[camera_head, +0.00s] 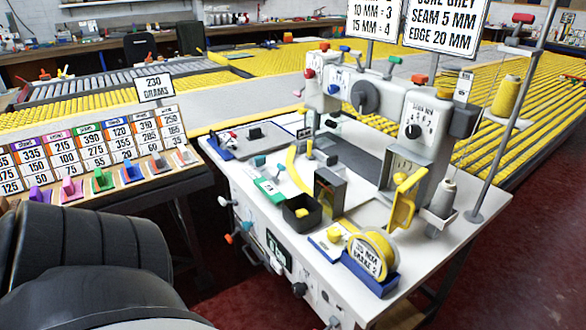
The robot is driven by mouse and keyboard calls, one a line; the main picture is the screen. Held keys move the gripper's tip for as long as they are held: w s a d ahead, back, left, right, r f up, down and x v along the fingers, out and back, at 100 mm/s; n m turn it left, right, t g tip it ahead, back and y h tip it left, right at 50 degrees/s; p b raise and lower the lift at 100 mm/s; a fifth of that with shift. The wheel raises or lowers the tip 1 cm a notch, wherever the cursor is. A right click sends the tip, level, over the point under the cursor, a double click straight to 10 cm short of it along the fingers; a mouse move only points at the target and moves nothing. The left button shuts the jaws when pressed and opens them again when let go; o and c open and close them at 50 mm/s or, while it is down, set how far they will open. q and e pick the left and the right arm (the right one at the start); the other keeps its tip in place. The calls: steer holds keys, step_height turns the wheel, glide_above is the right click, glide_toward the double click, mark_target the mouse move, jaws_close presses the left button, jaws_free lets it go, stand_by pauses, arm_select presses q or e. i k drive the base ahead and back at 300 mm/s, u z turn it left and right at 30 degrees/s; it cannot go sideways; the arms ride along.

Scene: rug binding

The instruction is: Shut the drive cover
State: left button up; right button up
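The binding machine (420,125) stands on a white table (315,275). A yellow hinged panel (403,203), which looks like the drive cover, stands out from the lower part of the machine's right column, apparently open. A dark grey plate or guard with a yellow patch (330,190) stands to its left; I cannot tell whether it is a cover too. A dark link of my own arm fills the lower left. Neither of my grippers shows in the view.
A yellow tape roll (376,248) in a blue holder and a black bin (302,212) stand near the table's front. A grey thread cone (447,192) and a thin pole (512,125) are close right of the panel. A sloped card rack (95,160) stands left.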

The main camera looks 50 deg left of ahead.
mark_target(404, 208)
steer(key=u, duration=0.9)
steer(key=i, duration=0.55)
steer(key=z, duration=0.05)
steer(key=k, duration=0.15)
steer(key=z, duration=0.1)
